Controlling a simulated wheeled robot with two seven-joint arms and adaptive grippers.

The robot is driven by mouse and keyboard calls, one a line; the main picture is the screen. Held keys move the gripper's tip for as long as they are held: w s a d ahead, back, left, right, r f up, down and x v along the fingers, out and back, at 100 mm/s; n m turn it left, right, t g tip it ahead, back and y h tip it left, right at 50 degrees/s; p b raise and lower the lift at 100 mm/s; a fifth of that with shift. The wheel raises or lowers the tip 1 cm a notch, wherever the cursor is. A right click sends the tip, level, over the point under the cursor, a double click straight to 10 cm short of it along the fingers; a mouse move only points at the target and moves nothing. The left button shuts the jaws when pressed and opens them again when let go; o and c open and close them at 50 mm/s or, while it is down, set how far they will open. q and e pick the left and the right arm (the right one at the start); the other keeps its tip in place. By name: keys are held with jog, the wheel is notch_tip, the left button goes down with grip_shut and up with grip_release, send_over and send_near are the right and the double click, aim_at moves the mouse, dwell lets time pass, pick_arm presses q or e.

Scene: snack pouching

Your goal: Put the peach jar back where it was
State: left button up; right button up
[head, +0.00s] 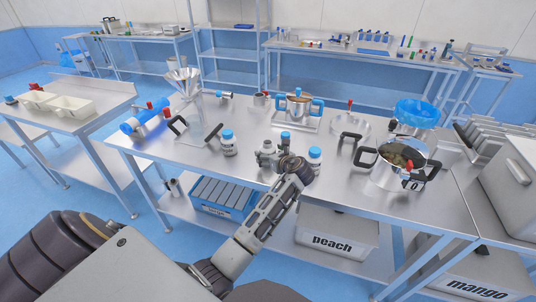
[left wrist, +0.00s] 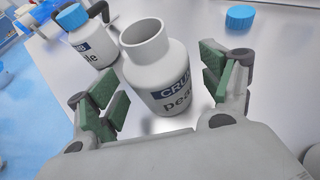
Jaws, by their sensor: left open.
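The peach jar (left wrist: 165,75) is white with a dark blue label band. It has no lid and its mouth is open. It stands between the pads of my left gripper (left wrist: 163,90), which is open, with gaps visible on both sides. In the head view my left gripper (head: 277,160) is low over the middle of the steel table (head: 200,160) and partly hides the jar (head: 267,150). A loose blue lid (left wrist: 240,18) lies on the table beyond the jar. My right gripper is not in view.
A blue-capped jar (left wrist: 85,38) stands just left of the peach jar, its label ending in "le". A pot (head: 399,163) stands at the right, a funnel stand (head: 184,80) at the left. A peach bin (head: 338,238) is underneath.

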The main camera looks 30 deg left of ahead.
pick_arm(q)
jog(key=v, duration=1)
